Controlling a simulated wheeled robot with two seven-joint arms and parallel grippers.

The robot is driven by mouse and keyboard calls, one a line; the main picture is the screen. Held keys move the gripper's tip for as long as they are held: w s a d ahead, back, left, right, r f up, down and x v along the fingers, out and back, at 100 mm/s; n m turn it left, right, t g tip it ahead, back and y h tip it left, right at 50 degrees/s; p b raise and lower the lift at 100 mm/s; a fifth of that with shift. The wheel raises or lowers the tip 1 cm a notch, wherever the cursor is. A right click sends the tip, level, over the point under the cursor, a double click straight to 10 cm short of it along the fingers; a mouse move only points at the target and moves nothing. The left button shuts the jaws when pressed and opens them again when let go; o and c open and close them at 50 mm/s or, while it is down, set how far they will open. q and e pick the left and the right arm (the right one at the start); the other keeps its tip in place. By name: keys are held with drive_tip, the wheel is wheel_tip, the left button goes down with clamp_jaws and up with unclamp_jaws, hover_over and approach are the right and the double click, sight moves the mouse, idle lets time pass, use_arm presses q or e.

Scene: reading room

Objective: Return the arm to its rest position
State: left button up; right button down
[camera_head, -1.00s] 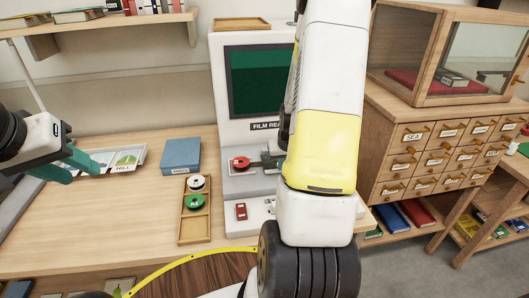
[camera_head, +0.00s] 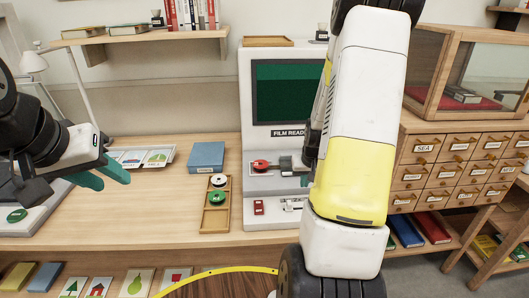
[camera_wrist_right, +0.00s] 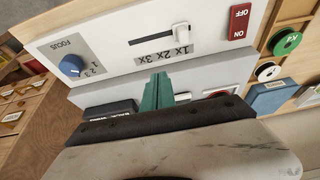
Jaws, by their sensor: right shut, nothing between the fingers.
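My right arm (camera_head: 360,150) bends down across the head view, in front of the film reader's right side.
A wooden tray (camera_head: 205,224) with a white and a green reel lies left of the reader. Beyond is a blue box (camera_head: 207,156). A card-drawer cabinet (camera_head: 450,145) stands right. The desk front (camera_head: 130,215) is mostly clear.

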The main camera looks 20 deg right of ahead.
drive_tip(key=s+a+r+t, duration=0.1)
drive_tip(key=a+r, duration=0.6)
drive_tip(key=r, duration=0.4)
drive_tip(key=s+a+r+n+t+y, duration=0.1)
drive_tip(key=s+a+r+n+y, duration=0.2)
drive_tip(key=s+a+r, duration=1)
drive_tip(key=s+r, duration=0.2)
drive_tip(key=s, duration=0.2)
drive_tip(key=shift+a, duration=0.1)
